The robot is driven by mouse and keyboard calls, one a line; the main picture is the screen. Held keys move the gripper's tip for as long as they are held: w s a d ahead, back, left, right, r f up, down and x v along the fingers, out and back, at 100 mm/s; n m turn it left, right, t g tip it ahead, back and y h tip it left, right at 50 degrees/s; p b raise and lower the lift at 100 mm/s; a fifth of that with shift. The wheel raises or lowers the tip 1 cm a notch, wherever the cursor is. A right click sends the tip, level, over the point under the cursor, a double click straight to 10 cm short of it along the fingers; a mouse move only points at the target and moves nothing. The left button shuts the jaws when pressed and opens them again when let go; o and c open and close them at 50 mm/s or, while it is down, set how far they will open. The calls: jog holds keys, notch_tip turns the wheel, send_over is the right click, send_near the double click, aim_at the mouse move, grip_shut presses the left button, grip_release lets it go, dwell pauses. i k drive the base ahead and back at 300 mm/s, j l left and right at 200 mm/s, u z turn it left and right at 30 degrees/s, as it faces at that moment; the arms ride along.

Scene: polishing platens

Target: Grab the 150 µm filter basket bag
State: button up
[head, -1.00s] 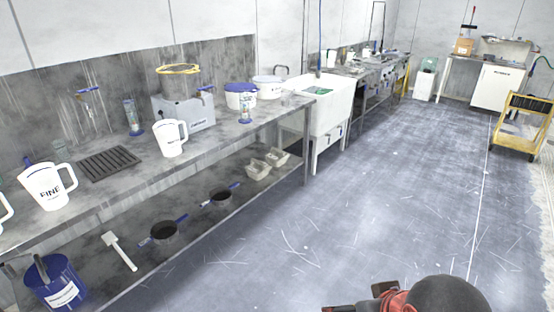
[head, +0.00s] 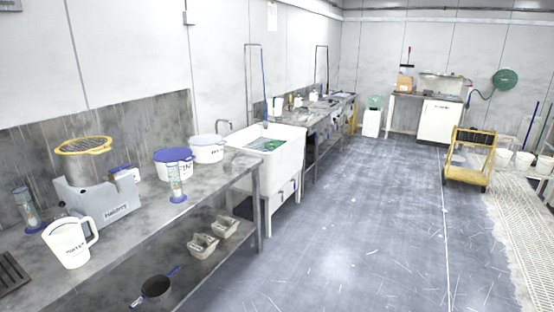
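I cannot make out a 150 µm filter basket bag for certain in the head view. A round yellow-rimmed mesh piece (head: 84,145) sits on top of a grey machine (head: 98,197) on the left bench; no label on it is readable. My gripper is not in view.
The long bench (head: 140,248) on the left holds a white jug (head: 68,242), a blue-lidded tub (head: 173,164) and a white tub (head: 206,148). A white sink (head: 285,165) follows, then a farther bench. A yellow cart (head: 470,160) and white buckets (head: 523,161) stand at the right. The middle floor (head: 370,230) is clear.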

aim_at(224, 226)
jog(key=i+l, duration=0.15)
jog(key=i, duration=0.85)
jog(key=i+l, duration=0.15)
jog(key=i, duration=0.8)
jog(key=i+l+u, duration=0.15)
jog(key=i+u, duration=0.3)
jog(key=i+l+u, duration=0.2)
jog(key=u, duration=0.25)
jog(key=i+l+u, duration=0.3)
jog(key=u, duration=0.15)
jog(key=i+l+u, duration=0.2)
jog(key=l+u, duration=0.25)
jog(key=i+l+u, duration=0.15)
jog(key=l+u, duration=0.25)
jog(key=l, duration=0.25)
jog(key=l+u, duration=0.4)
jog(key=l, duration=0.3)
jog(key=i, duration=0.05)
